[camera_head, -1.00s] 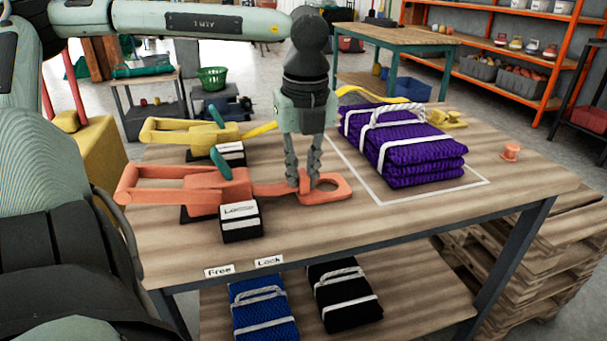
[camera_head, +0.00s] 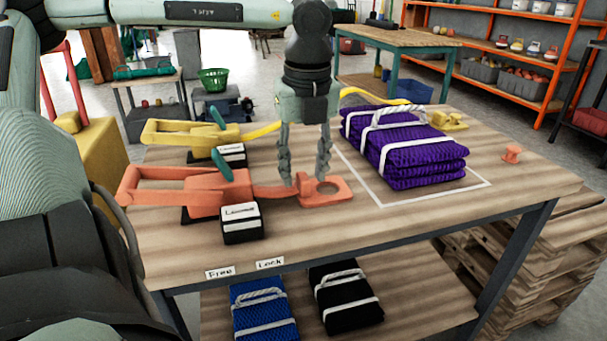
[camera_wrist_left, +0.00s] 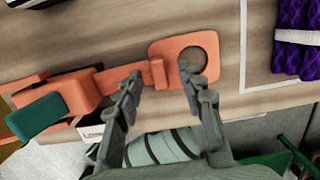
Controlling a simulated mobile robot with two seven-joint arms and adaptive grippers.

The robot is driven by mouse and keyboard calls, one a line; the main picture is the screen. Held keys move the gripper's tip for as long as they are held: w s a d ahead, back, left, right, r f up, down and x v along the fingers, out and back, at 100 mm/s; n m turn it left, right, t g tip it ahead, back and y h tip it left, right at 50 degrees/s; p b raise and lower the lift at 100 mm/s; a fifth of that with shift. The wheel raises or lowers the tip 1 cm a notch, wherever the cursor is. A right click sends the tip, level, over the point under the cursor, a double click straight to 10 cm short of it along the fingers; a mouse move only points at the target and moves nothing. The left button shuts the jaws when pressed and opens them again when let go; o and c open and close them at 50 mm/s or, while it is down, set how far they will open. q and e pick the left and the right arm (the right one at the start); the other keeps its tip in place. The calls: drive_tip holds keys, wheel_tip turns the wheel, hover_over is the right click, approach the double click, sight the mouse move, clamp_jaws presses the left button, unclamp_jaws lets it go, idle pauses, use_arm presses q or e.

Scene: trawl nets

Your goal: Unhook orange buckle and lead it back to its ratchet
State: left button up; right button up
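The orange buckle (camera_head: 341,190), a flat plate with a round hole, lies on the table just right of the orange ratchet (camera_head: 205,192), joined to it by a short orange strap (camera_head: 271,191). My left gripper (camera_head: 304,180) points down at the buckle with its fingers apart and nothing held between them. In the left wrist view, the open left gripper (camera_wrist_left: 160,78) has its fingertips by the near edge of the buckle (camera_wrist_left: 163,50); whether they touch it I cannot tell. An orange post (camera_head: 511,154) stands at the table's right. My right gripper is not in view.
A purple folded net (camera_head: 425,165) lies inside a white outline right of the gripper. A yellow ratchet (camera_head: 190,133) sits behind the orange one, its yellow strap running behind the net. A black labelled block (camera_head: 242,227) stands in front. The front right tabletop is clear.

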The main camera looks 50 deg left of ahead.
use_arm(q)
wheel_tip(320, 180, up, 10)
drive_tip(key=d, duration=0.1)
drive_tip(key=shift+s, duration=0.35)
